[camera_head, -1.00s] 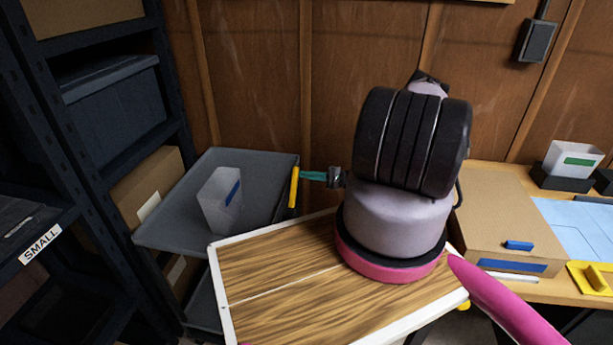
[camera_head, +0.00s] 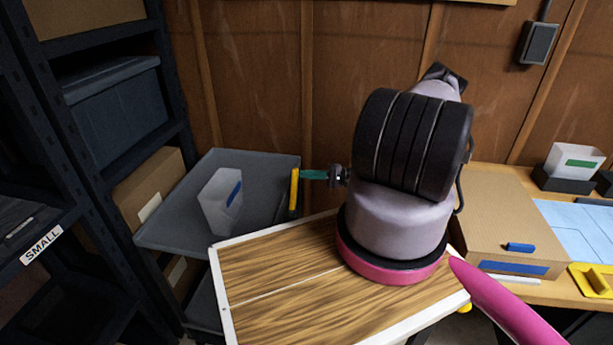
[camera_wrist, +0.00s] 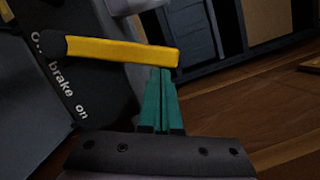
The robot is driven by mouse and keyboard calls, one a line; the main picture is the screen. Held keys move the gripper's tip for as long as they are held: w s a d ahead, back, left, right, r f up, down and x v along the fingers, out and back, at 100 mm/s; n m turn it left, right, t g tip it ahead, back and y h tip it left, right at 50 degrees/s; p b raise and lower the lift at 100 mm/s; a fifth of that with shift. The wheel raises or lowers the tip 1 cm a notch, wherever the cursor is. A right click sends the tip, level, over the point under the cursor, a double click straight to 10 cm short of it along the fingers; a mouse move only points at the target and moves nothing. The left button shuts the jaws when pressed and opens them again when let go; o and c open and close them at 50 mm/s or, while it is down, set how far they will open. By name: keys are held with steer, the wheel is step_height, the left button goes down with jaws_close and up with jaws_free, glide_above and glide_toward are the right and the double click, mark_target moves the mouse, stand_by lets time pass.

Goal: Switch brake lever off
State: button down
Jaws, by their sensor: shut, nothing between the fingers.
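The brake lever (camera_wrist: 122,51) is a yellow bar on a dark plate (camera_wrist: 62,85) marked "brake" and "on" in the wrist view; the other word is partly hidden behind the lever. In the head view the lever (camera_head: 294,188) stands upright at the right edge of the grey cart. My gripper (camera_wrist: 162,72) has green fingers, shut and empty. Its tips are at the lever's lower edge near its free end, touching or very close. In the head view my gripper (camera_head: 303,174) reaches left to the lever's upper part.
The grey cart (camera_head: 180,235) holds a translucent bin (camera_head: 220,200). Dark shelving (camera_head: 95,180) stands at the left. A cardboard box (camera_head: 505,225) sits on the workbench at right. The wood-panelled wall is behind.

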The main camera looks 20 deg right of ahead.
mark_target(298, 171)
steer(key=s+a+r+n+h, duration=0.1)
steer(key=s+a+r+n, duration=0.2)
steer(key=s+n, duration=0.2)
steer(key=shift+a+n+g, duration=0.2)
steer(key=shift+n+g, duration=0.2)
stand_by(0.5)
steer(key=w+d, duration=0.2)
steer(key=w, duration=0.1)
steer(key=shift+d+f, duration=0.15)
steer(key=shift+d, duration=0.95)
steer(key=v, duration=0.8)
steer(key=shift+s, duration=0.2)
